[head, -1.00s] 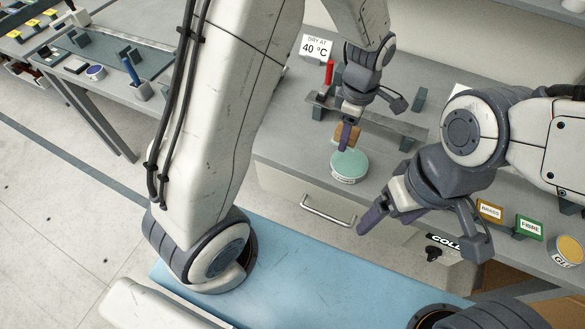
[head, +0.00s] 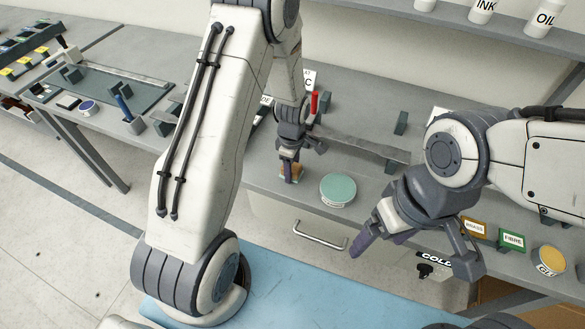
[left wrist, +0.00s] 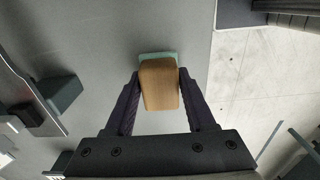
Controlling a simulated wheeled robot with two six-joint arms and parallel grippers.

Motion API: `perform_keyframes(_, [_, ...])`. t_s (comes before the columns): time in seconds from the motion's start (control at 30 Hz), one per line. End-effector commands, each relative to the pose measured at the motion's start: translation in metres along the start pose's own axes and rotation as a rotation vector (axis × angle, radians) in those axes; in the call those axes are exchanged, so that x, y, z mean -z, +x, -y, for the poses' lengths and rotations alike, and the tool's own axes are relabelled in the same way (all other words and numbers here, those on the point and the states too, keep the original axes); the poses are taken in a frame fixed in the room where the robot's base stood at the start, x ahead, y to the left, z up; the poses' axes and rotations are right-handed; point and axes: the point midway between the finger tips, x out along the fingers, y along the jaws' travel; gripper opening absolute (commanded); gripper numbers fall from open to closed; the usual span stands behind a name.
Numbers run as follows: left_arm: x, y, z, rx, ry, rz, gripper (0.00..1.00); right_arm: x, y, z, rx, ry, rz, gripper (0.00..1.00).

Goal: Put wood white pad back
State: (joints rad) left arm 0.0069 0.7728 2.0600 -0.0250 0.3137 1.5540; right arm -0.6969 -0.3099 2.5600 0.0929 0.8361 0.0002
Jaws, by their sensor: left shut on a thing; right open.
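My left gripper (head: 289,172) is shut on a wooden block (left wrist: 159,84), the wood pad. In the left wrist view the block sits between both fingers, with a pale green patch (left wrist: 158,56) showing behind its far end. I cannot tell whether this patch is part of the pad or lies under it. In the head view the block (head: 291,171) is near the front edge of the grey bench, left of a round green-topped tin (head: 338,189); its contact with the bench is unclear. My right gripper (head: 415,252) is open and empty, in front of the bench.
A long metal bar (head: 365,146) lies behind the tin, near a red upright object (head: 314,102). Brass (head: 474,227) and fibre (head: 512,240) labels and a yellow-topped tin (head: 550,260) stand at the right. A drawer handle (head: 320,237) is below the bench edge.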

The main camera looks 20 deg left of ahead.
Motion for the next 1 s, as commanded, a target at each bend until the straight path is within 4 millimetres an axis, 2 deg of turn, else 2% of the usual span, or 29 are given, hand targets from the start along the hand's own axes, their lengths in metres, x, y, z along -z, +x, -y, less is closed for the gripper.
perform_keyframes(0.1, [-0.0006, 0.0080, -0.0004, -0.001, 0.001, 0.000, 0.00, 0.0001, -0.0033, 0.0002, 0.000, 0.000, 0.000, 0.85])
perform_keyframes(0.47, [-0.0010, 0.0133, -0.0007, -0.002, 0.001, 0.000, 0.00, -0.0001, 0.0011, -0.0001, 0.000, 0.000, 0.000, 0.85])
perform_keyframes(0.5, [-0.0010, 0.0127, -0.0007, -0.002, 0.001, 0.000, 0.63, -0.0001, 0.0004, 0.0000, 0.000, 0.000, 0.000, 0.85])
perform_keyframes(0.57, [-0.0010, 0.0122, -0.0007, -0.002, 0.001, 0.000, 0.85, 0.0000, -0.0001, 0.0000, 0.000, 0.000, 0.000, 0.85])
perform_keyframes(1.0, [-0.0011, 0.0125, -0.0004, -0.001, 0.000, 0.000, 0.85, 0.0000, 0.0000, 0.0000, 0.000, 0.000, 0.000, 0.85])
